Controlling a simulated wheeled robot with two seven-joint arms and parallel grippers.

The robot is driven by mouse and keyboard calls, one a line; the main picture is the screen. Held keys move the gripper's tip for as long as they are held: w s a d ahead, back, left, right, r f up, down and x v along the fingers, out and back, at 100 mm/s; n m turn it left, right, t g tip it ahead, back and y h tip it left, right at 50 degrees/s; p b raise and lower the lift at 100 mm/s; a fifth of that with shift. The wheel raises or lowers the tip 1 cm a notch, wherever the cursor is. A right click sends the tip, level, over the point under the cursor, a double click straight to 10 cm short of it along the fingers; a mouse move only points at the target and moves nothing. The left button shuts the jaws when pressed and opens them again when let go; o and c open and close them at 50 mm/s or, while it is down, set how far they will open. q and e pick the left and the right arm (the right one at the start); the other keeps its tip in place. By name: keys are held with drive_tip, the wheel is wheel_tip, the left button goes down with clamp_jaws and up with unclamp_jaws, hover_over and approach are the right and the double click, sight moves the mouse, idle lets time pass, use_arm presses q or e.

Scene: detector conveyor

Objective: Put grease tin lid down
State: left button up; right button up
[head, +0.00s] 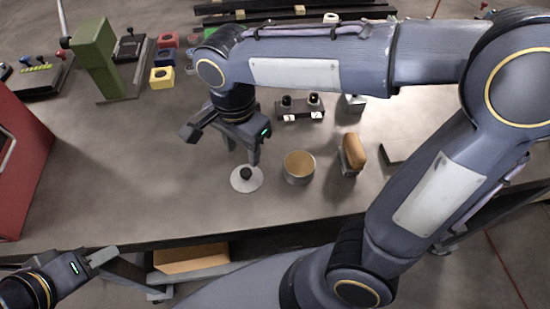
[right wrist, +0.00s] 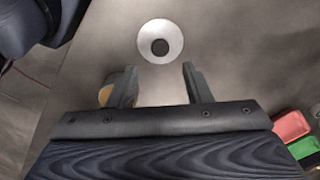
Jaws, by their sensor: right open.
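The grease tin lid (head: 247,179) is a pale round disc with a dark knob, lying flat on the grey table. It also shows in the right wrist view (right wrist: 174,33), beyond the fingertips. The grease tin (head: 299,167) stands open on the table just right of the lid, with tan contents. My right gripper (head: 241,160) is open and empty, just above and behind the lid, apart from its knob; the wrist view shows a gap between its fingers (right wrist: 159,75). My left gripper (head: 128,274) is low at the left, in front of the table edge; its jaws look spread and hold nothing visible.
A brush-like block with a tan top (head: 356,152) stands right of the tin. A black fixture with two knobs (head: 300,108) is behind it. A green stand (head: 98,60), coloured blocks (head: 162,77) and a red case (head: 18,165) are at the left. The table left of the lid is clear.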

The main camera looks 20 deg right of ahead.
drive_tip(key=s+d+f+n+t+y, duration=0.1)
drive_tip(key=s+d+n+t+y, duration=0.2)
drive_tip(key=s+d+n, duration=0.7)
drive_tip(key=shift+s+d+f+n+t+y, duration=0.25)
drive_tip(key=shift+d+f+t+y, duration=0.2)
drive_tip(key=shift+t, duration=0.85)
